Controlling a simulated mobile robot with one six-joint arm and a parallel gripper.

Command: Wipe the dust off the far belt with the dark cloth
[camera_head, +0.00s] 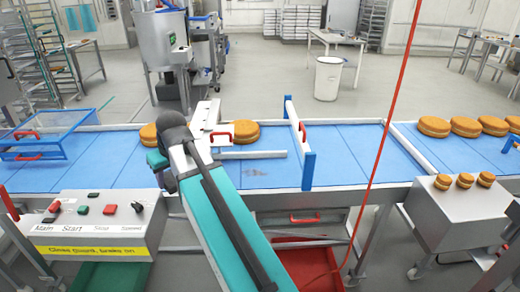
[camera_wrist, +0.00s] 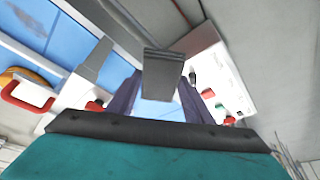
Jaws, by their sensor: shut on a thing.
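My gripper (camera_wrist: 160,100) is shut on the dark cloth (camera_wrist: 163,72), which shows in the wrist view as a folded dark grey pad between the two dark fingers. In the head view my arm crosses the front of the blue belt (camera_head: 340,155). The gripper end is mostly hidden there, near the belt's front edge and the control panel. A brownish dust smudge (camera_head: 256,173) lies on the belt, right of my arm and in front of a grey guide bar (camera_head: 255,155). The cloth appears apart from the smudge.
A blue gate (camera_head: 308,157) with a red handle spans the belt right of the smudge. Filled rounds (camera_head: 245,130) sit behind the guide bar. A control panel (camera_head: 95,215) stands in front at left, a clear-lidded guard (camera_head: 45,137) behind it. A red cable (camera_head: 395,95) hangs at right.

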